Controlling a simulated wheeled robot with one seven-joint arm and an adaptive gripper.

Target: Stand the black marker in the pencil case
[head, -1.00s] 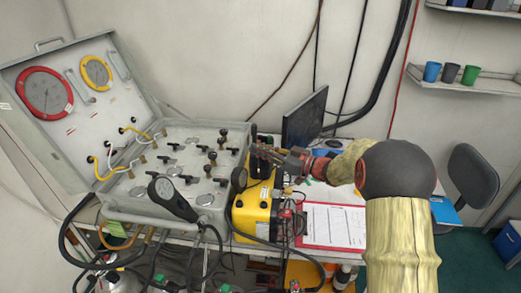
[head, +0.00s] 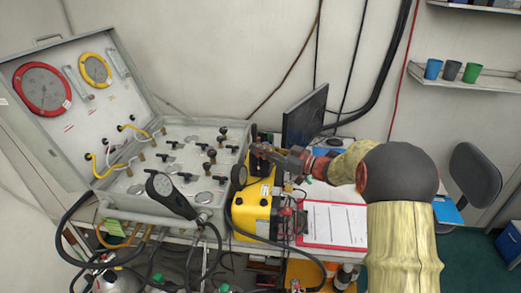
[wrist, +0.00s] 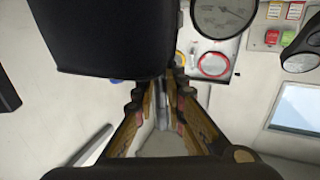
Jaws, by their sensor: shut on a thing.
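My gripper (head: 258,150) is at the back of the yellow box, in front of the wall. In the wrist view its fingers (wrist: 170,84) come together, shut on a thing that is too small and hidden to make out. I cannot pick out the black marker with certainty in either view. I cannot identify the pencil case either. A large black shape (wrist: 105,38) fills the upper left of the wrist view, close to the camera, and hides part of the scene near the fingertips.
The open grey panel case (head: 122,205) with gauges and knobs stands left of the yellow box (head: 252,217). A dark monitor (head: 304,117) stands behind my arm. A red clipboard (head: 333,224) lies to the right.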

